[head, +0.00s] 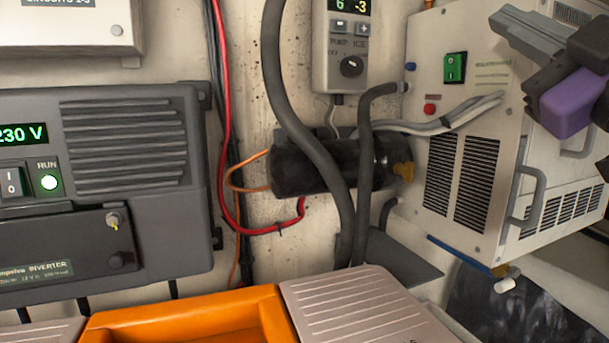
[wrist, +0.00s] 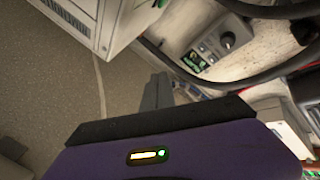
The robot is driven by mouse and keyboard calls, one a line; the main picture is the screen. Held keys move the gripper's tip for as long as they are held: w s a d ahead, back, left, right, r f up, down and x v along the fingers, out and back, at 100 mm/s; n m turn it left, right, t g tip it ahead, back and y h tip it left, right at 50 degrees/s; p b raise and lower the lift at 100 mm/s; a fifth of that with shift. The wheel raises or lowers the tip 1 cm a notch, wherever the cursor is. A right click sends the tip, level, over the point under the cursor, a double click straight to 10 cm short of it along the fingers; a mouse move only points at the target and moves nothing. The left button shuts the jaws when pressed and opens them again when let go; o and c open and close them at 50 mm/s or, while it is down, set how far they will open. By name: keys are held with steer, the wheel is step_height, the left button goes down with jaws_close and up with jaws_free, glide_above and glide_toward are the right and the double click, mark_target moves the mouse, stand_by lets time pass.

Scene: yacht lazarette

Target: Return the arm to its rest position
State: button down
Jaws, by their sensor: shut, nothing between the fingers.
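My gripper (head: 505,25) is at the upper right of the head view, with grey fingers pointing left and a purple body behind them. It is raised in front of the upper part of the pale metal cabinet (head: 440,110). In the wrist view the fingers (wrist: 158,92) are together, with nothing held between them. The rest of my arm is mostly outside the head view.
A dark inverter (head: 130,135) is on the left wall. A control panel (head: 340,50), a black cylinder (head: 310,168) and grey hoses (head: 285,90) fill the middle. An orange tray (head: 180,312) and a ribbed pale board (head: 360,305) are below. The cabinet has protruding handles.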

steer(key=s+d+f+m+h, duration=0.1)
steer(key=s+f+m+h, duration=0.3)
steer(key=f, duration=0.7)
steer(key=s+d+f+m+h, duration=0.1)
steer(key=d+f+m+h, duration=0.15)
steer(key=f+m, duration=0.65)
steer(key=s+d+f+m+h, duration=0.1)
steer(key=s+f+m+h, duration=0.25)
steer(key=f, duration=1.05)
steer(key=s+a+f+n+g+y, duration=0.1)
steer(key=s+a+f+g, duration=0.2)
steer(key=s+f, duration=0.9)
steer(key=s+a+f+n+g+y, duration=0.2)
steer(key=s+a+f+g, duration=0.2)
steer(key=s+f, duration=0.9)
steer(key=shift+s+g+y, duration=0.3)
steer(key=shift+s+g, duration=0.6)
steer(key=shift+s, duration=0.25)
steer(key=shift+n, duration=0.25)
